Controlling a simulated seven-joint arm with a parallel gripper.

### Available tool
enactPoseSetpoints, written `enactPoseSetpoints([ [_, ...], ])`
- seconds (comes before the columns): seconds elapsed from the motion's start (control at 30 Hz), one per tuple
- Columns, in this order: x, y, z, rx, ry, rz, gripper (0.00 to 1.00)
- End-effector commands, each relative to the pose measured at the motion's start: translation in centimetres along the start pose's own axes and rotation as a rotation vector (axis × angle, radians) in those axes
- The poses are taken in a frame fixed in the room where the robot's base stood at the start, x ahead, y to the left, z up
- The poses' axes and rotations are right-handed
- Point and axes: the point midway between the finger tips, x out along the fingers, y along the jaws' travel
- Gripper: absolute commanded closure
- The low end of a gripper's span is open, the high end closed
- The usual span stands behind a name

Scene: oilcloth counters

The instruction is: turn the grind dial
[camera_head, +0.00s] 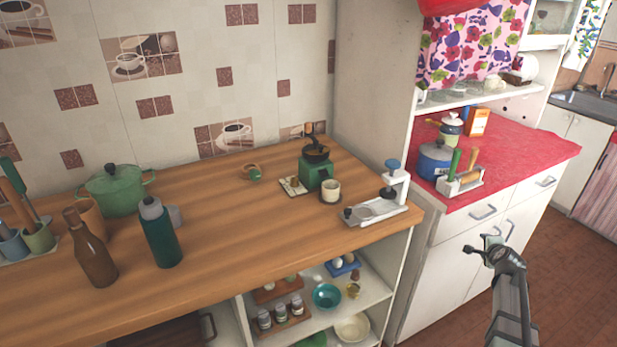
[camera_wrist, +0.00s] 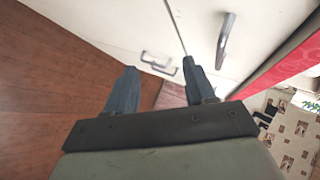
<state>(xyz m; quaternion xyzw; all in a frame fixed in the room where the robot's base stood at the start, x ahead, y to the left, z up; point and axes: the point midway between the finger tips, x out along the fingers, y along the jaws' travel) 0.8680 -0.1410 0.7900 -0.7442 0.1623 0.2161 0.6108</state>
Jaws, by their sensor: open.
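A green grinder (camera_head: 318,172) with a black top and an upright crank handle stands on the wooden counter (camera_head: 230,240), near its back right. Its grind dial is too small to make out. A small cream cup (camera_head: 331,191) stands in front of the grinder. My gripper (camera_head: 490,245) is at the right, in front of the white cabinet with the red top, well apart from the grinder. In the wrist view my gripper (camera_wrist: 160,68) has its two fingers spread with nothing between them. The grinder is not in the wrist view.
A white stand with a blue knob (camera_head: 392,175) is right of the grinder, near the counter's edge. A green pot (camera_head: 115,190), a teal bottle (camera_head: 158,232) and a brown bottle (camera_head: 90,248) stand at left. A white side panel (camera_head: 375,75) rises behind the right end.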

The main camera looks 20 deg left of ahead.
Motion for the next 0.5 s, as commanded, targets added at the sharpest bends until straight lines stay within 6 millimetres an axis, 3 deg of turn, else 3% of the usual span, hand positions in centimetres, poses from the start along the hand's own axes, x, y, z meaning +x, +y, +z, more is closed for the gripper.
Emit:
enactPoseSetpoints([
  [0.03,-0.1,-2.7,-1.8,0.035,0.028,-0.047,0.46],
  [0.3,-3.7,-15.7,-9.7,0.245,0.145,-0.303,0.46],
  [0.5,-7.5,-24.0,-13.7,0.371,0.186,-0.473,0.46],
])
